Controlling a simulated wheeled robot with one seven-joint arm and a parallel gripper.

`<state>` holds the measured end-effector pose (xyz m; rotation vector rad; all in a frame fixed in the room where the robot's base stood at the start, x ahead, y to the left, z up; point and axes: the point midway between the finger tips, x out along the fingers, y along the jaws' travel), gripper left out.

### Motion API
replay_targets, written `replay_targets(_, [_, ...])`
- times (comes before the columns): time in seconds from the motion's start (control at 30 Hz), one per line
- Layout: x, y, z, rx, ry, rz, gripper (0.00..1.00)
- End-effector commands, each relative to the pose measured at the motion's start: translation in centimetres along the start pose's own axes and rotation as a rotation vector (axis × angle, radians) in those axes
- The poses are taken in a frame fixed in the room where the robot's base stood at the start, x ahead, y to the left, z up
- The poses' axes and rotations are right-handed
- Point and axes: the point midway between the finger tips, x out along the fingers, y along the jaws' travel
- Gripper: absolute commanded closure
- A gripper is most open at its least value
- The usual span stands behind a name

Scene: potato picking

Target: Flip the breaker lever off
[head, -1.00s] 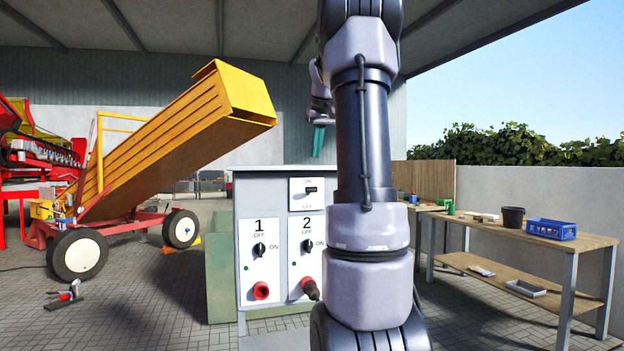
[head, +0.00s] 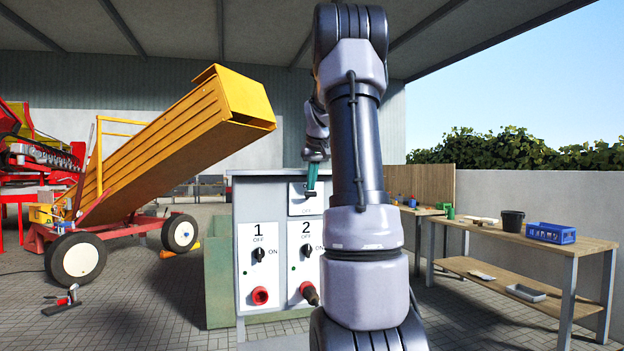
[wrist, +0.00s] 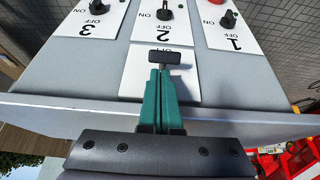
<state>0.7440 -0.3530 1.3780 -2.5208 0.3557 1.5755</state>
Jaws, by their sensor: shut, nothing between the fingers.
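The breaker lever (head: 310,194) is a small black bar on the white breaker plate (head: 296,207) at the top of the grey cabinet. OFF is printed low on this plate; the ON label is mostly covered by my gripper. My gripper (head: 311,186) has teal fingers, which are shut and empty, pointing down just above the lever in the head view. In the wrist view, which is upside down, the fingertips (wrist: 158,72) meet or overlap the edge of the black lever (wrist: 165,57). I cannot tell whether they touch it or how far it is thrown.
The grey cabinet (head: 270,183) also carries rotary switches 1 (head: 259,254), 2 (head: 306,251) and 3 (wrist: 98,8), with red sockets below. A green bin (head: 219,270) stands at its left. A yellow conveyor (head: 150,140) is farther left, a workbench (head: 560,245) right.

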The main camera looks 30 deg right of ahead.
Motion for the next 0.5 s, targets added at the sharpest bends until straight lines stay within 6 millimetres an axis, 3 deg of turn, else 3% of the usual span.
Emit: replay_targets(0.5, [-0.02, -0.03, 0.37, 0.001, 0.046, -0.001, 1.00])
